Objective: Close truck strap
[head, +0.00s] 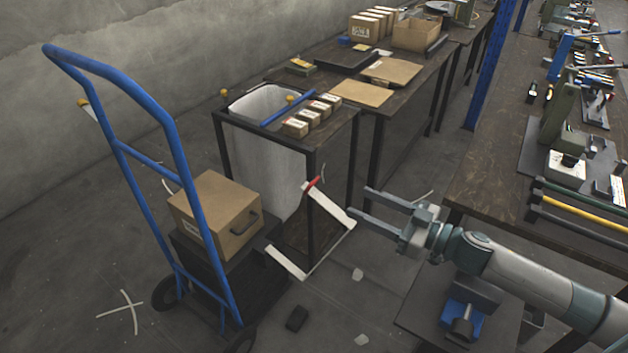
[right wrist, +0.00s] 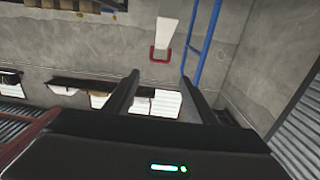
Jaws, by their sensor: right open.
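The blue hand truck (head: 126,150) stands upright at the left with a cardboard box (head: 215,215) on its platform. A white strap (head: 330,207) with a red end (head: 311,184) stands out to the right of the box, bent, with a lower part near the platform (head: 286,262). My right gripper (head: 359,205) is open and empty, its fingertips pointing left close to the strap's bend; I cannot tell if they touch. In the right wrist view, the strap (right wrist: 168,32) and its red end (right wrist: 159,54) show ahead, between the open fingers (right wrist: 160,82). My left gripper is not in view.
A small table (head: 309,150) with several small boxes stands behind the strap. A workbench (head: 490,165) with presses is at the right. A low dark stand with a blue tool (head: 455,322) is below my right arm. Small pieces lie on the floor.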

